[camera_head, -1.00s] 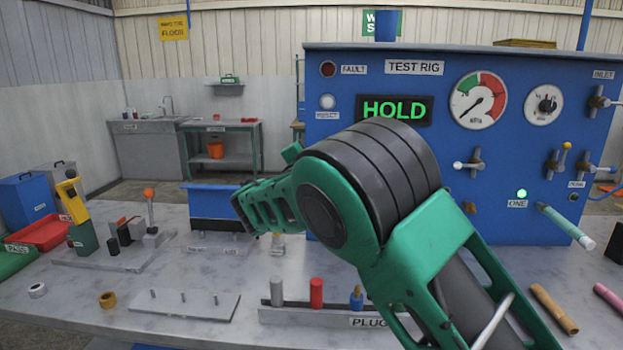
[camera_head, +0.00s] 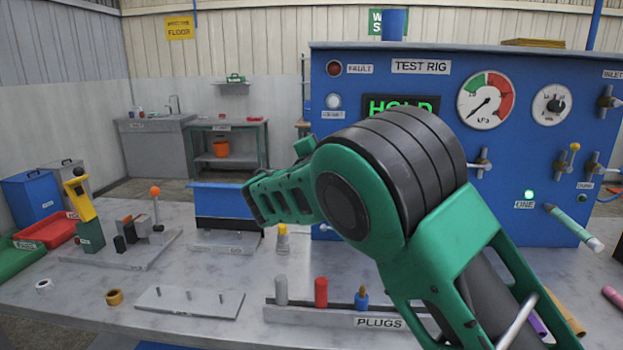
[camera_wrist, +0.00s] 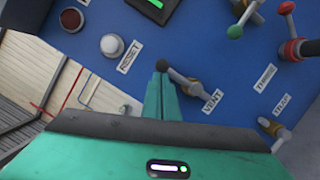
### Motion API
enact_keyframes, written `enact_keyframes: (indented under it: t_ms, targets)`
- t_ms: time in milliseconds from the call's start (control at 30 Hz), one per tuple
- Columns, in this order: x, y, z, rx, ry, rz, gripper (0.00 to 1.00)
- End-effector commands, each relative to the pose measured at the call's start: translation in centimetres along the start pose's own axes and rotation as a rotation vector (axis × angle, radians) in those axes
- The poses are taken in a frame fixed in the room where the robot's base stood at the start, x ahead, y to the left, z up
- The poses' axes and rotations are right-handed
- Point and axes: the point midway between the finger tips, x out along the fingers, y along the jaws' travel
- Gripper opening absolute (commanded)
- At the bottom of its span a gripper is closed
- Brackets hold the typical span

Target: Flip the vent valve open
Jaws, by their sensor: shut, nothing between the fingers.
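The vent valve (camera_wrist: 188,84) shows in the wrist view on the blue panel, beside its VENT label (camera_wrist: 212,102). Its lever slants up and left from a brass-coloured body to a dark round knob. My gripper (camera_wrist: 162,88) is shut and empty, its teal fingers together. The fingertips are right at the knob end of the lever; I cannot tell whether they touch it. In the head view my arm hides the vent valve and the gripper tips.
The blue test rig (camera_head: 450,100) carries a pressure gauge (camera_head: 486,100) and several other valves. A white button (camera_wrist: 112,45) marked RESET and a red lamp (camera_wrist: 72,19) sit near the gripper. A plug rack (camera_head: 340,315) stands on the bench below my arm.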

Motion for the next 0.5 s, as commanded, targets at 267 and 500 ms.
enact_keyframes:
  t_ms: [267,500]
  targets:
    - [-0.1,0.0,-0.1,-0.002,-0.011,0.001,0.00]
    - [-2.6,-0.3,-2.1,-0.004,-0.013,-0.006,0.00]
